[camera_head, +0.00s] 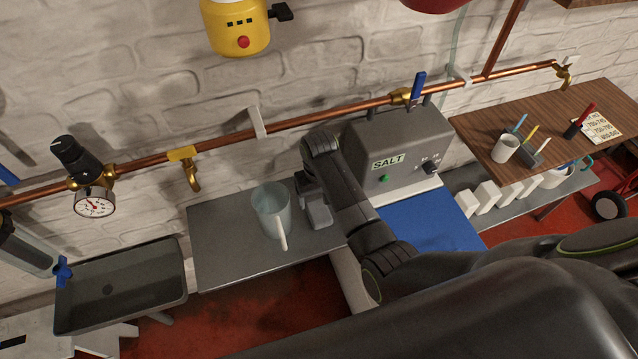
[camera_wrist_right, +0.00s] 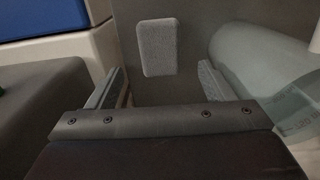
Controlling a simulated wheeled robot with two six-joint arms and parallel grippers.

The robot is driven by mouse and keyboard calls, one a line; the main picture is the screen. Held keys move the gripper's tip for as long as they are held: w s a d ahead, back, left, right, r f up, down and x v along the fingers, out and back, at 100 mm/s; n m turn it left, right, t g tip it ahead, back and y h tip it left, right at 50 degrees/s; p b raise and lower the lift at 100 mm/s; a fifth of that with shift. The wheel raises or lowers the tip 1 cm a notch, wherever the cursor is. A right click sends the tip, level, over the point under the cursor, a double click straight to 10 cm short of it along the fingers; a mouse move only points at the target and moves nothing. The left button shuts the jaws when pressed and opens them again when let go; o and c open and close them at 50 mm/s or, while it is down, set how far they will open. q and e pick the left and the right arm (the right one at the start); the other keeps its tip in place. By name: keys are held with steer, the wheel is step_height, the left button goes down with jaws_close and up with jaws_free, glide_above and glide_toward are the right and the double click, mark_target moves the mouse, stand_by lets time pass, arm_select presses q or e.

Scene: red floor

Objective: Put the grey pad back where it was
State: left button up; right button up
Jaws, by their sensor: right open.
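The grey pad (camera_wrist_right: 157,47) is a small rounded rectangle with a rough face. In the right wrist view it lies flat on the grey metal worktop (camera_wrist_right: 190,20), ahead of and between the two fingers of my right gripper (camera_wrist_right: 161,72). The fingers are apart with nothing between them; neither visibly touches the pad. In the head view my right gripper (camera_head: 318,212) points down over the worktop (camera_head: 225,255), between the clear jug and the salt machine. I cannot make out the pad in the head view, where my arm covers that area. My left gripper is not in view.
The clear jug (camera_head: 270,208) stands close left of my right gripper. The grey SALT machine (camera_head: 385,140) and a blue surface (camera_head: 425,230) are close on its right. A copper pipe (camera_head: 310,117) runs along the wall behind. A dark sink (camera_head: 120,285) is further left.

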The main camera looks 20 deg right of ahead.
mark_target(319, 211)
step_height(319, 211, up, 6)
steer(key=shift+f, duration=0.15)
stand_by(0.6)
